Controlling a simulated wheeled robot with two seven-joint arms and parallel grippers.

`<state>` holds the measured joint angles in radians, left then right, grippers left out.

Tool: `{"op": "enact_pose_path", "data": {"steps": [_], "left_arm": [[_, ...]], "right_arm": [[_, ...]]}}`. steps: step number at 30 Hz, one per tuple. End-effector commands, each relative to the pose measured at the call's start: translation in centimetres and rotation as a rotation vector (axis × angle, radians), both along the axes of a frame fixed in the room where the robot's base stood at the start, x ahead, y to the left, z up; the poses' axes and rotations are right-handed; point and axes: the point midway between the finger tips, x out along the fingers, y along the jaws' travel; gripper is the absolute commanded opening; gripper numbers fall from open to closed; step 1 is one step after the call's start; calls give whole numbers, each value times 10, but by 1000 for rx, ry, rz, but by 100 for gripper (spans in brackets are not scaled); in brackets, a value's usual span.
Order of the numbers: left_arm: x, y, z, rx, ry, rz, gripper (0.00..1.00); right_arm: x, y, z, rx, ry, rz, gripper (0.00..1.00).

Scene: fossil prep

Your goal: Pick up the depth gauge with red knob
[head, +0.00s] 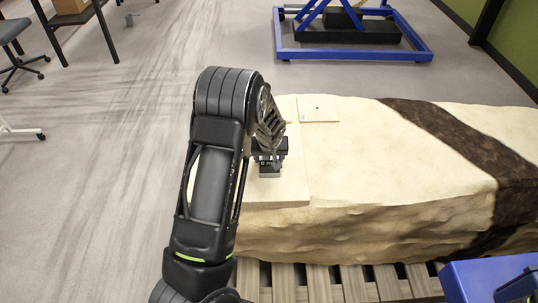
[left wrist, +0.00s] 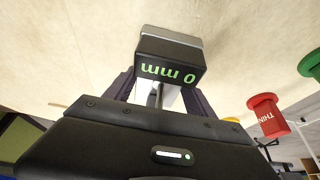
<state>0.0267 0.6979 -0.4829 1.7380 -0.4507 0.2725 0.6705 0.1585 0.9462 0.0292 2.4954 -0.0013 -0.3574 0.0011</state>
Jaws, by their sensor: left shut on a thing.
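The depth gauge (left wrist: 170,65) has a dark body with a green "0 mm" readout, upside down in the left wrist view, and a grey end. In the head view its dark readout and grey foot (head: 269,173) show just below my left gripper (head: 268,150), over the pale stone block. My left gripper (left wrist: 158,95) is shut on the gauge, with a dark finger on each side of it. No red knob shows on the visible part of the gauge. Whether its foot touches the surface cannot be told. My right gripper is out of view.
The pale stone block (head: 400,180) with a dark band lies on a wooden pallet (head: 330,284). A thin pale plate (head: 318,110) lies on its top. A red piece marked "THIN" (left wrist: 268,121) and a green piece (left wrist: 311,66) show at the right in the wrist view.

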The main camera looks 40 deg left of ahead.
Motion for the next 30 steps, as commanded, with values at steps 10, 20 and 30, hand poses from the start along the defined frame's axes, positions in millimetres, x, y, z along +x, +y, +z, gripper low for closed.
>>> {"op": "enact_pose_path", "data": {"steps": [10,20,30], "left_arm": [[0,0,0,0,0,0,12],[2,0,2,1,-5,0,0],[3,1,12,2,-7,0,0]], "right_arm": [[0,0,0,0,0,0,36],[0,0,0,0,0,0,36],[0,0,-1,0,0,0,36]]}}
